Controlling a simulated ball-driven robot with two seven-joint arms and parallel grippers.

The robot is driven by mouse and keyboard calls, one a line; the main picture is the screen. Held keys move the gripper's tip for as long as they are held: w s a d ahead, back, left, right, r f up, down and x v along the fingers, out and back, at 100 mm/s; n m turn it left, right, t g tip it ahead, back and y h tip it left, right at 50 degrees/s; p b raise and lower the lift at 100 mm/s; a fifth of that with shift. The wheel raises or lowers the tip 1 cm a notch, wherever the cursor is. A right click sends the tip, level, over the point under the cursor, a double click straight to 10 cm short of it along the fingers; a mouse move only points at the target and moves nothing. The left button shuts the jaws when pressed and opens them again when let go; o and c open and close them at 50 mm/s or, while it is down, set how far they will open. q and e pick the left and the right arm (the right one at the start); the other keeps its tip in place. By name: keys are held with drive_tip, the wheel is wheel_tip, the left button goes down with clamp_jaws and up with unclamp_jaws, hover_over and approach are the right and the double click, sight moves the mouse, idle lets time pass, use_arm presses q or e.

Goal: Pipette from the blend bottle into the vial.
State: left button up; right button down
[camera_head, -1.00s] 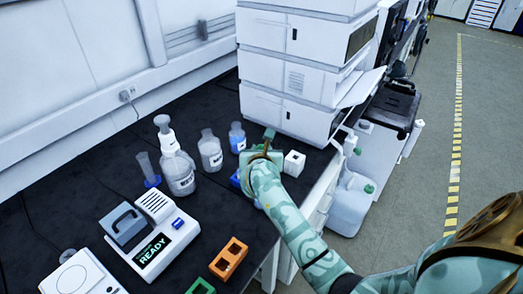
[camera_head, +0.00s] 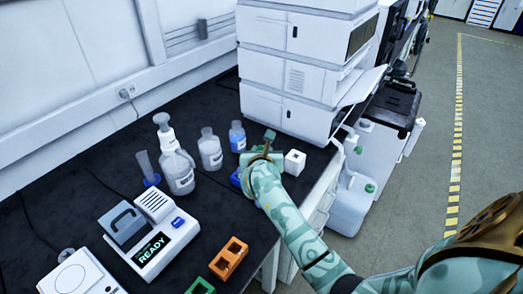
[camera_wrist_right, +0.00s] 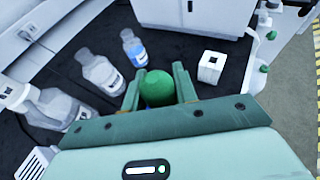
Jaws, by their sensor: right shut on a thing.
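My right gripper (camera_head: 266,152) is over the bench, in front of the bottles and left of a white block. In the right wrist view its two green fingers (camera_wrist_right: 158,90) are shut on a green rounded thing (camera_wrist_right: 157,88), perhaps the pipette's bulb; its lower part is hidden. Behind it stand a bottle with blue liquid (camera_head: 237,137), a clear labelled bottle (camera_head: 210,150) and a larger bottle with a pump top (camera_head: 178,170). I cannot read which is the blend bottle. I cannot make out a vial. My left gripper is not in view.
A white block with a hole (camera_head: 294,163) is right of the gripper. A blue block (camera_head: 235,178) is partly hidden by it. An orange rack (camera_head: 229,259), green rack (camera_head: 201,287) and a device reading READY (camera_head: 160,240) stand nearer. White stacked instruments (camera_head: 300,75) rise behind.

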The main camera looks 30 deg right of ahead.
drive_tip(key=shift+f+b, duration=3.35)
drive_tip(key=shift+f, duration=1.4)
drive_tip(key=shift+r, duration=0.1)
drive_tip(key=c, duration=1.6)
unclamp_jaws()
drive_tip(key=shift+c, duration=0.2)
